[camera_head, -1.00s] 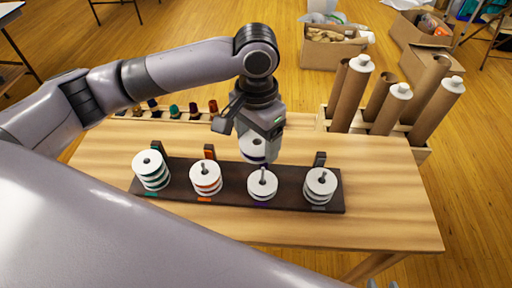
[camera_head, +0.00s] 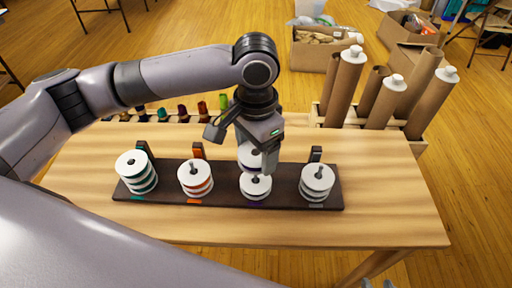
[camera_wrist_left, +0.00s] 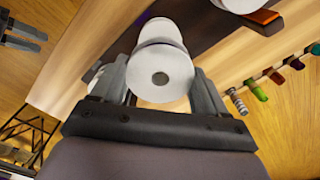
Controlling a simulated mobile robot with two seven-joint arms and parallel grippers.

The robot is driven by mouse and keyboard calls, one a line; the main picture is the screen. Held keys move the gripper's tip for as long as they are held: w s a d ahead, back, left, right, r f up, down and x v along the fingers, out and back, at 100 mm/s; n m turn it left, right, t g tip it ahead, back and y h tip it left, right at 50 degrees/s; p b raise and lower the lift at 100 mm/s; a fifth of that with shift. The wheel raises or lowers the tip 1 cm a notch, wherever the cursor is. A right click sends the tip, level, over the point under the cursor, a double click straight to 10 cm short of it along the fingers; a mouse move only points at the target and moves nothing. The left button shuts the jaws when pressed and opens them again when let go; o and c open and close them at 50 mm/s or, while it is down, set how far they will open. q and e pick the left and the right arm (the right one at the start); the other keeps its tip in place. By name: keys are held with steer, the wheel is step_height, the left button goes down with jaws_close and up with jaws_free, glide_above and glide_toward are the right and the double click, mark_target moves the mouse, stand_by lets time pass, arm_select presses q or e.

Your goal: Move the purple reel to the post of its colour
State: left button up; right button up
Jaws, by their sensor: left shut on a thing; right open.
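My left gripper (camera_head: 258,157) is shut on a white-flanged reel (camera_head: 250,158), which also shows between the fingers in the left wrist view (camera_wrist_left: 160,75). Its thread colour is mostly hidden. It is held just above the post with the purple label (camera_head: 254,203), third from the left on the dark board (camera_head: 225,199). I cannot tell whether the held reel is around the tip. My right gripper (camera_wrist_left: 40,41) is open and empty, its tips just showing at the head view's bottom edge (camera_head: 377,284).
Green (camera_head: 137,172), orange (camera_head: 195,179) and grey (camera_head: 317,181) reel stacks stand on the other posts. Coloured spools (camera_head: 182,113) line the table's back edge. Cardboard tubes (camera_head: 345,88) stand at the back right. The table's right side (camera_head: 390,205) is clear.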

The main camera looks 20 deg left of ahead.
arm_select(q)
steer(key=shift+f, duration=0.15)
steer(key=shift+f, duration=3.3)
steer(key=o, duration=1)
steer(key=shift+o, duration=0.2)
